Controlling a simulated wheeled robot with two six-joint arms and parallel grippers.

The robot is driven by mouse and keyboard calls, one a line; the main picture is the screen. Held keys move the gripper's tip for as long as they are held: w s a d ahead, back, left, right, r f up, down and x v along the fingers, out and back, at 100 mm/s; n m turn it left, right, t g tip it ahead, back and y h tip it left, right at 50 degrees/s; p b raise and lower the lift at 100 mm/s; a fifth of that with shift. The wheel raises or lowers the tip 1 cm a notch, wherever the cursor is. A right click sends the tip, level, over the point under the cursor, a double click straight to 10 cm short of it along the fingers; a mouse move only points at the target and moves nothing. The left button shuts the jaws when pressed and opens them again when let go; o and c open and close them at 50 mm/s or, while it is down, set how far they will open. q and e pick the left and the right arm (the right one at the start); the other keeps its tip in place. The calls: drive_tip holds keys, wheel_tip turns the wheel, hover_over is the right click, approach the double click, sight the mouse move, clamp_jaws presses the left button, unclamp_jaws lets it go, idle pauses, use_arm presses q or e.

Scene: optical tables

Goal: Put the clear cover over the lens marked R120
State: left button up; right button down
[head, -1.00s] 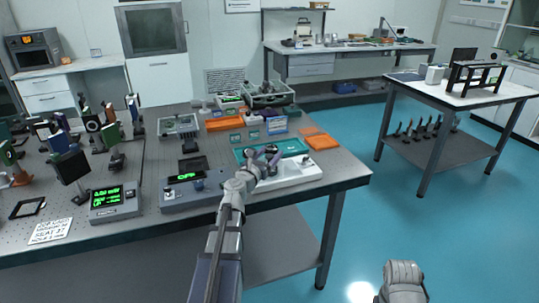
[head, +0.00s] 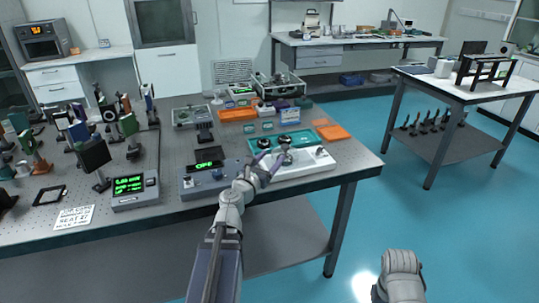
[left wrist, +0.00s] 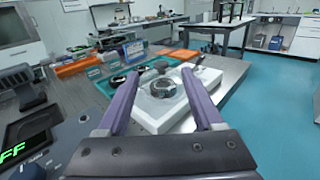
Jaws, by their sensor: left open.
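My left gripper (head: 270,162) is open and empty above the near-left part of a white board (head: 312,165) on the optical table. In the left wrist view its purple fingers (left wrist: 160,76) stand on either side of a round, glassy piece with a grey ring (left wrist: 162,88), which sits on the white board (left wrist: 150,118). This may be the clear cover or a lens; I cannot tell which. Round dark-rimmed pieces (head: 289,142) sit in a teal tray (head: 308,134) just behind. The mark R120 is not legible.
A grey control box (head: 205,184) with a green lit display stands left of the white board. Orange trays (head: 333,131) and clear-sided bins (head: 278,86) lie further back. Crowded optics mounts fill the table's left side. Open floor lies to the right.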

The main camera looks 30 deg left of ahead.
use_arm(q)
drive_tip(key=s+d+f+m+g+h, duration=0.1)
drive_tip(key=d+f+m+g+h, duration=0.4)
drive_tip(key=d+m, duration=0.65)
drive_tip(key=s+d+f+m+g+h, duration=0.1)
drive_tip(key=d+f+m+g+h, duration=0.2)
drive_tip(key=d+f+m, duration=0.85)
drive_tip(key=s+d+f+m+g+y, duration=0.1)
drive_tip(key=s+d+f+m+g, duration=0.1)
drive_tip(key=s+d+m+g, duration=0.7)
drive_tip(key=s+f+m+g+y, duration=0.1)
drive_tip(key=s+f+m+y, duration=0.2)
drive_tip(key=s+m+y, duration=0.4)
drive_tip(key=shift+s+d+f+m, duration=0.2)
drive_tip(key=shift+s+m, duration=0.5)
drive_tip(key=shift+s, duration=0.4)
wheel_tip(320, 180, up, 13)
drive_tip(key=p, duration=1.3)
drive_tip(key=shift+r, duration=0.2)
